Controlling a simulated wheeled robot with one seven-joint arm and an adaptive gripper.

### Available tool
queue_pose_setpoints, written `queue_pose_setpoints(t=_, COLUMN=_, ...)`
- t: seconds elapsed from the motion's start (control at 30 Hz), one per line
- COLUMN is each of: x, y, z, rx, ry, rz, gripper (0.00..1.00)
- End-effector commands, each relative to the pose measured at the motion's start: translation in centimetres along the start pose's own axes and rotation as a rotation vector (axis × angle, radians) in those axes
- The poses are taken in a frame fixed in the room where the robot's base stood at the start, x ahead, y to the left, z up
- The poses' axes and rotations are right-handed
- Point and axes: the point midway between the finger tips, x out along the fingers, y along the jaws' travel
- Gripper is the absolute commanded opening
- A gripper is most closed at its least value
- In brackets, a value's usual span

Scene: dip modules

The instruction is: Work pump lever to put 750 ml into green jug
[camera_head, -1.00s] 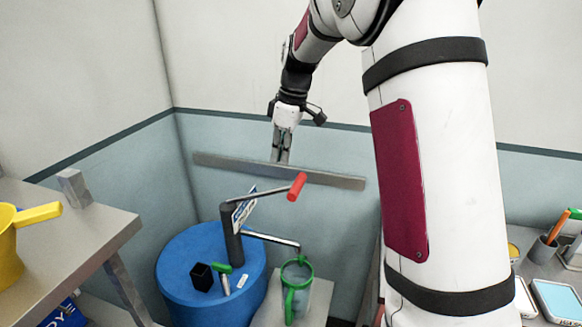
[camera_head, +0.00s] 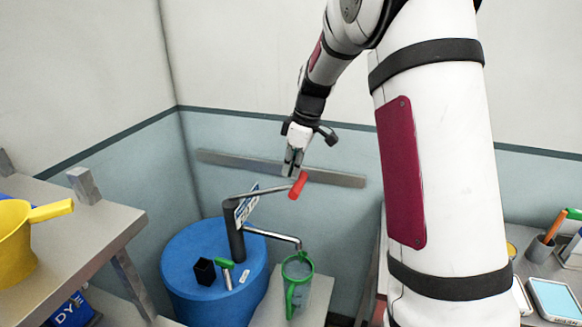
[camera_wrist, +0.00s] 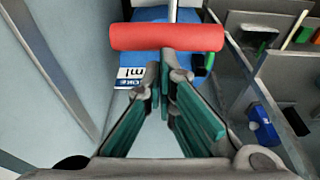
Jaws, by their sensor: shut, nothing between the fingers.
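The pump stands on a blue drum (camera_head: 190,283). Its dark post (camera_head: 233,236) carries a metal lever (camera_head: 265,193) that rises to the right and ends in a red grip (camera_head: 298,185). A spout (camera_head: 275,236) reaches right from the post, its end over the green-rimmed jug (camera_head: 297,284), which stands upright. I cannot read the jug's level. My gripper (camera_head: 292,172) is shut and empty, pointing down close by the red grip. In the wrist view the red grip (camera_wrist: 166,37) lies across just ahead of my gripper's fingertips (camera_wrist: 163,75); I cannot tell whether they touch.
A grey rail (camera_head: 235,162) runs along the wall behind my gripper. A shelf at left holds a yellow scoop (camera_head: 15,245). A black cup (camera_head: 205,271) and a green-handled tool (camera_head: 227,274) are on the drum. A bench at right holds a tablet-like thing (camera_head: 553,300).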

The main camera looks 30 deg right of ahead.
Motion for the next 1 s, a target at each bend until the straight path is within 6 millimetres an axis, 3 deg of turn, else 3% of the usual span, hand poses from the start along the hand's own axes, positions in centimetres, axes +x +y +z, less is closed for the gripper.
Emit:
queue_pose_setpoints(t=0.27, x=2.3, y=0.0, z=2.4, rx=0.005, ry=0.08, rz=-0.003, gripper=0.0)
queue_pose_setpoints(t=0.6, x=6.7, y=0.1, z=5.5, rx=0.008, ry=0.073, rz=-0.003, gripper=0.0)
queue_pose_setpoints(t=1.0, x=9.8, y=-0.1, z=6.9, rx=0.009, ry=0.071, rz=-0.007, gripper=0.0)
